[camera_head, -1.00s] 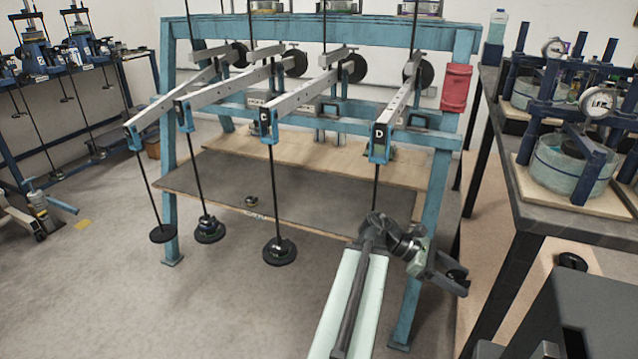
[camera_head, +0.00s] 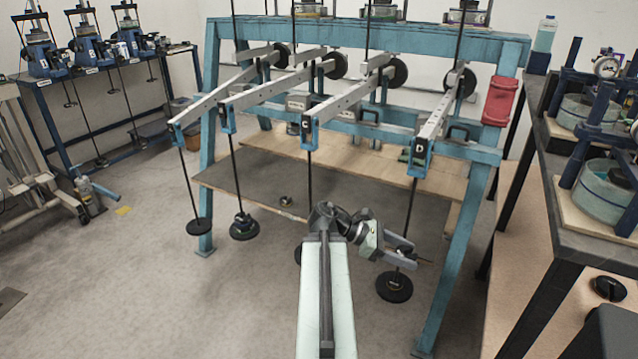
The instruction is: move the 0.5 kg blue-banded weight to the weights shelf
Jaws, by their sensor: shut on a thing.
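My gripper (camera_head: 407,252) is at the end of my outstretched arm, in front of lever D's hanging rod. It is shut on a small dark weight, mostly hidden between the fingers; its band colour cannot be told. Just below the gripper, a black hanger disc (camera_head: 394,288) hangs on rod D, with a smaller dark piece on top. The low shelf (camera_head: 340,222) inside the blue frame has a dark top. One small dark weight with a light marking (camera_head: 286,201) stands on it, left of my gripper.
Levers of the blue frame (camera_head: 350,37) carry other hangers, such as the loaded one (camera_head: 243,228) and the bare disc (camera_head: 199,227); one is partly hidden behind my arm. A side bench (camera_head: 560,235) stands at right. Open floor lies front left.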

